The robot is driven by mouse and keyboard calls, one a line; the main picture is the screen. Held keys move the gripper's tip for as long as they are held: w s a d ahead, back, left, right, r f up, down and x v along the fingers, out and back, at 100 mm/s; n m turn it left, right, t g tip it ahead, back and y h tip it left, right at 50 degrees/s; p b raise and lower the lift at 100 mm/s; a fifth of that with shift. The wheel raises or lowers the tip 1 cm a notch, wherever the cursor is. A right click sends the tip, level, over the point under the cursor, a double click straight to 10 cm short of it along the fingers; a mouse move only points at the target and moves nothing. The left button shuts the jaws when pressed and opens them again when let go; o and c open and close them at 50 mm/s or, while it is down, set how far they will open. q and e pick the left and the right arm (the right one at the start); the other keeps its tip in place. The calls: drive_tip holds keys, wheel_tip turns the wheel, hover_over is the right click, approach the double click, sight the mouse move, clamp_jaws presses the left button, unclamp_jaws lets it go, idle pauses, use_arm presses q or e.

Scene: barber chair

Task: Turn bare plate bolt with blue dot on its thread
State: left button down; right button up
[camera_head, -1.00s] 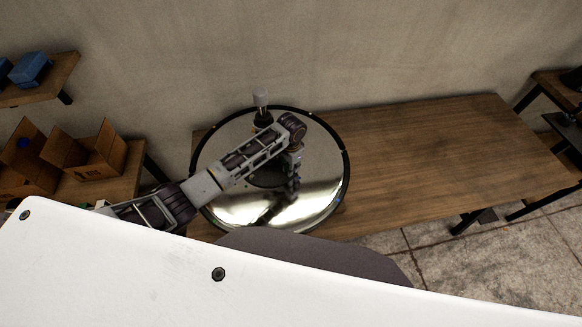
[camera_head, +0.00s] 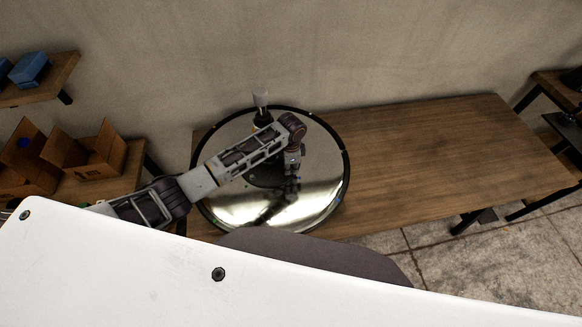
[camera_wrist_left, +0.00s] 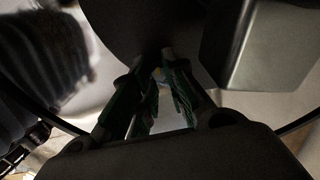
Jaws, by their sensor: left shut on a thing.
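A round shiny base (camera_head: 225,205) with a black rim lies on the wooden table, with a dark plate (camera_head: 262,174) at its middle, partly behind my arm. My left gripper (camera_head: 291,186) points down over the base beside the dark plate. In the left wrist view its two fingers (camera_wrist_left: 160,82) close in under a dark surface (camera_wrist_left: 140,25). A small pale and bluish thing (camera_wrist_left: 161,74), which looks like the bolt, shows between the fingertips. The fingers hide most of it, and I cannot make out a blue dot on a thread. My right gripper is not in view.
A light-topped black post (camera_head: 261,105) stands at the base's back edge. The wooden table (camera_head: 440,150) is clear to the right. Open cardboard boxes (camera_head: 90,155) and a blue box (camera_head: 31,68) sit on shelves at the left. A white panel (camera_head: 120,265) fills the front.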

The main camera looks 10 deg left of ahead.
use_arm(q)
drive_tip(key=c, duration=1.7)
unclamp_jaws()
drive_tip(key=shift+o, duration=0.2)
drive_tip(key=shift+r, duration=0.15)
wheel_tip(320, 180, up, 12)
drive_tip(key=shift+s+f, duration=0.1)
drive_tip(key=shift+f, duration=0.1)
